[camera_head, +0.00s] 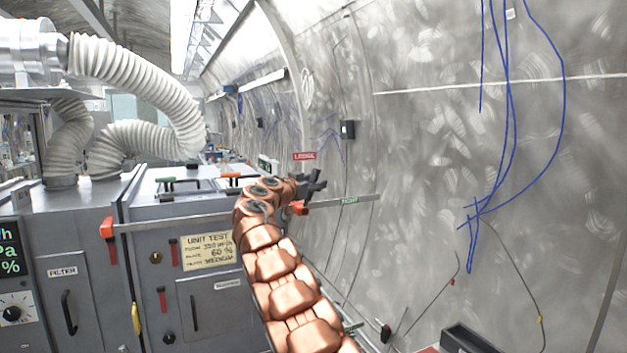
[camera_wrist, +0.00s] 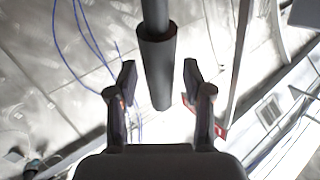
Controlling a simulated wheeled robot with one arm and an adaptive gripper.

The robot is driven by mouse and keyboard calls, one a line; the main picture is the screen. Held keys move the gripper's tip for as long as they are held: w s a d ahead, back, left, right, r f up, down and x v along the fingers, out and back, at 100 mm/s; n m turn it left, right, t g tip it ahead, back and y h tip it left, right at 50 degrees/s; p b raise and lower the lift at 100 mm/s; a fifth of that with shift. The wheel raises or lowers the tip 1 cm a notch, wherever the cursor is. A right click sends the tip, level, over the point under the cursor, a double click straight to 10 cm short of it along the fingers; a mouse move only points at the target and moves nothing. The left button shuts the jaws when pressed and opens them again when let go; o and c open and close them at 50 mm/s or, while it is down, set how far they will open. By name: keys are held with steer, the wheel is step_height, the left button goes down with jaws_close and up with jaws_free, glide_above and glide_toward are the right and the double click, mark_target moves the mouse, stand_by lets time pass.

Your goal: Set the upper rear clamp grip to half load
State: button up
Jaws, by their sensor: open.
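In the wrist view a dark grey rod with a thicker cylindrical grip (camera_wrist: 160,72) comes in from the top edge. Its lower end lies between the two fingers of my gripper (camera_wrist: 160,84), with a visible gap on each side. My gripper is open and not closed on it; I cannot tell the depth between them. In the head view my dark gripper (camera_head: 314,183) is at the end of my copper arm, near a red sign (camera_head: 304,156) and above a rail. The grip cannot be made out there, and no label on it is readable.
A grey cabinet (camera_head: 205,262) with a yellow unit test note (camera_head: 209,251) stands left. A rail (camera_head: 340,202) with a green label runs beside my gripper. A curved steel wall (camera_head: 430,150) with blue cables (camera_head: 511,110) is on the right. A dark box (camera_head: 470,338) sits low right.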

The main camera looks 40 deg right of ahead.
steer(key=shift+c, duration=0.4)
jaws_close()
stand_by(0.4)
